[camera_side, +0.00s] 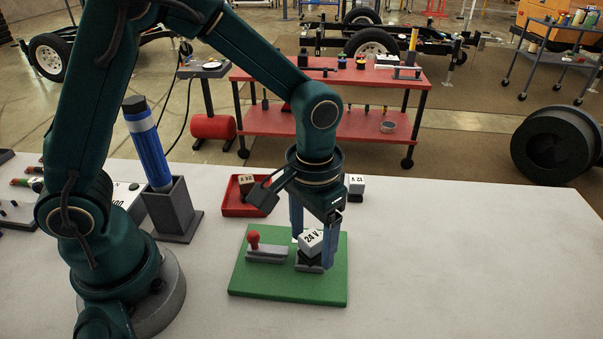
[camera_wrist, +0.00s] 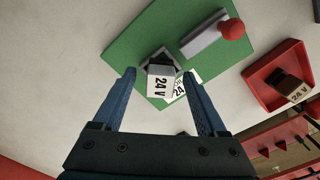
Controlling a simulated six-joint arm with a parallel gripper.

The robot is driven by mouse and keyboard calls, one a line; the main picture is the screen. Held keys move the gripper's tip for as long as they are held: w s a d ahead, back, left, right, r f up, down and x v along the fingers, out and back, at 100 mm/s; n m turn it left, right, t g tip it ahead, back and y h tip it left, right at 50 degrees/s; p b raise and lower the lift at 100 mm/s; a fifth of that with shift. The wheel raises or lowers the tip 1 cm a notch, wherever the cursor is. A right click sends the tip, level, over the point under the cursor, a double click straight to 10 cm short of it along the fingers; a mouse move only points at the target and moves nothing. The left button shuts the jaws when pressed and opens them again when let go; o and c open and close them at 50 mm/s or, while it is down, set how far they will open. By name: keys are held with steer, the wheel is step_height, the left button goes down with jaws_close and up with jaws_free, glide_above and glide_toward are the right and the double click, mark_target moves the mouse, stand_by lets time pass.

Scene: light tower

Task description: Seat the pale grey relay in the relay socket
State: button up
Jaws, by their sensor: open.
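A pale relay marked "24 V" (camera_side: 311,240) is at the dark grey relay socket (camera_side: 309,266) on the green board (camera_side: 262,286). It looks turned or tilted against the socket, and I cannot tell whether it is fully in. The wrist view also shows the relay (camera_wrist: 160,85), with part of the dark socket (camera_wrist: 158,57) beyond it. My gripper (camera_side: 313,238) is above the board, pointing down. Its blue fingers are open on either side of the relay, with gaps on both sides in the wrist view (camera_wrist: 160,83).
A red tray (camera_side: 236,207) behind holds a brown relay (camera_side: 246,184). Another grey relay (camera_side: 356,188) stands behind my gripper. A grey holder (camera_side: 172,212) with a blue cylinder stands left. The table's right is clear.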

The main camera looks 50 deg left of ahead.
steer(key=shift+f, duration=0.35)
jaws_close()
steer(key=shift+r, duration=0.15)
